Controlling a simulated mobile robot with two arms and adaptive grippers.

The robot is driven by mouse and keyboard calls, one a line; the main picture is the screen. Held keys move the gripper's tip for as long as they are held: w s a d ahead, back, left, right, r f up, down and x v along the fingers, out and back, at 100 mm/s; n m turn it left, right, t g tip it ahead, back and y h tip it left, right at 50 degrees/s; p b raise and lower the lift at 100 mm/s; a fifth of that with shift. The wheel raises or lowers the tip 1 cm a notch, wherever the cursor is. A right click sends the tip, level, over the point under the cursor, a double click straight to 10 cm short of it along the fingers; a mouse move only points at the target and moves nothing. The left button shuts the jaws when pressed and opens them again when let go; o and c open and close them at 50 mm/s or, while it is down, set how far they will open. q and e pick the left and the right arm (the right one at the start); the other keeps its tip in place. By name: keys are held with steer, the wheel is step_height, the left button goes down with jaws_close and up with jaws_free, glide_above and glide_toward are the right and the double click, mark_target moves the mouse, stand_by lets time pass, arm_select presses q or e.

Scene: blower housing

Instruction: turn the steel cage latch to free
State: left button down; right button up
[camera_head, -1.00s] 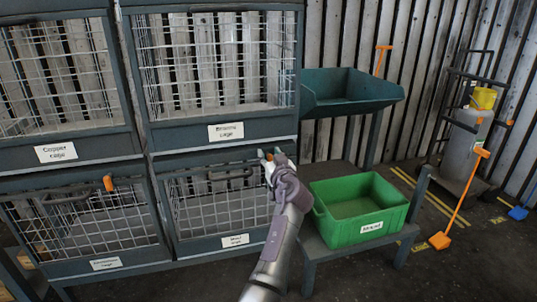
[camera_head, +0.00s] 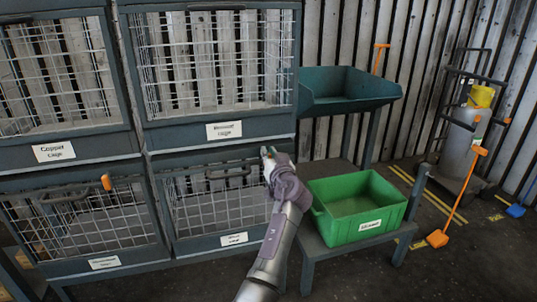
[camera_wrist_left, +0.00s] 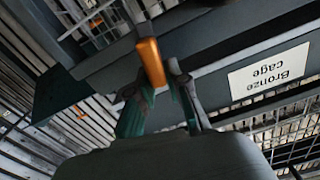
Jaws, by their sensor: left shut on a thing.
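The steel cage (camera_head: 215,205) is the lower right mesh cage, with a dark front frame, a handle bar and a small label (camera_head: 234,239) too blurred to read surely. My left gripper (camera_head: 267,153) is at the top right corner of this cage's front. In the left wrist view the orange latch (camera_wrist_left: 151,62) sits between the fingertips of my left gripper (camera_wrist_left: 163,80), which is shut on it. In the head view the gripper hides most of the latch. My right gripper is not in view.
The bronze cage (camera_head: 215,65) is above, with its label also in the left wrist view (camera_wrist_left: 268,72). Another orange latch (camera_head: 106,182) is on the lower left cage. A green bin (camera_head: 318,225) on a low stand is close to the right of my arm. A teal tray (camera_head: 350,95) is behind.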

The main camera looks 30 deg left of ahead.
arm_select(q)
steer(key=shift+m, duration=0.9)
steer(key=m+p, duration=0.1)
steer(key=m, duration=0.1)
steer(key=m+p, duration=0.1)
steer(key=m, duration=0.2)
steer(key=m+p, duration=0.1)
steer(key=m, duration=0.2)
steer(key=shift+w+d+f, duration=0.15)
steer(key=shift+w+d, duration=0.1)
steer(key=shift+w, duration=0.05)
steer(key=shift+w+d+f+m+p, duration=0.1)
steer(key=shift+f+m+p, duration=0.15)
steer(key=shift+m+p, duration=0.95)
steer(key=shift+f+m+p, duration=0.2)
steer(key=shift+m+p, duration=0.2)
steer(key=shift+m, duration=1.5)
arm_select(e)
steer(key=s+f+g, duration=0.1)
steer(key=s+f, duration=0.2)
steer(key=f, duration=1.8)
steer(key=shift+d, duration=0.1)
arm_select(q)
steer(key=c, duration=1.1)
jaws_free()
